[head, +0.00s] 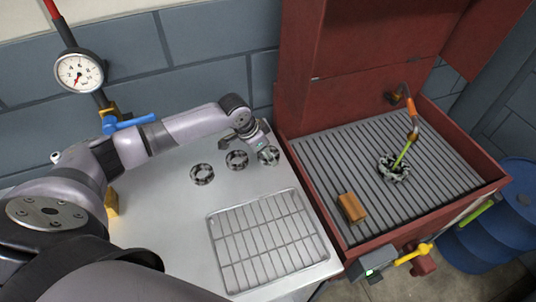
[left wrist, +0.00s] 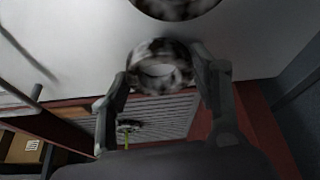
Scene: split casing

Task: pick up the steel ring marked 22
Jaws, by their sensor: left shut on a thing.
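Three dark, mottled steel rings are at the back of the steel table: a left ring (head: 202,174), a middle ring (head: 237,160) and a right ring (head: 268,155). No number is readable on any of them. My left gripper (head: 266,149) is at the right ring, partly covering it. In the left wrist view this ring (left wrist: 160,75) sits between the fingers of my left gripper (left wrist: 165,78), which is shut on it. Another ring (left wrist: 175,6) shows at the top edge there. I cannot tell whether the held ring touches the table. My right gripper is out of view.
A wire rack (head: 268,240) lies on the table's front. Right of it stands a red basin (head: 325,205) with a slatted floor, a wooden-backed block (head: 351,208) and a mottled round part (head: 393,168) under a green-tipped hose. A gauge (head: 79,71) stands back left.

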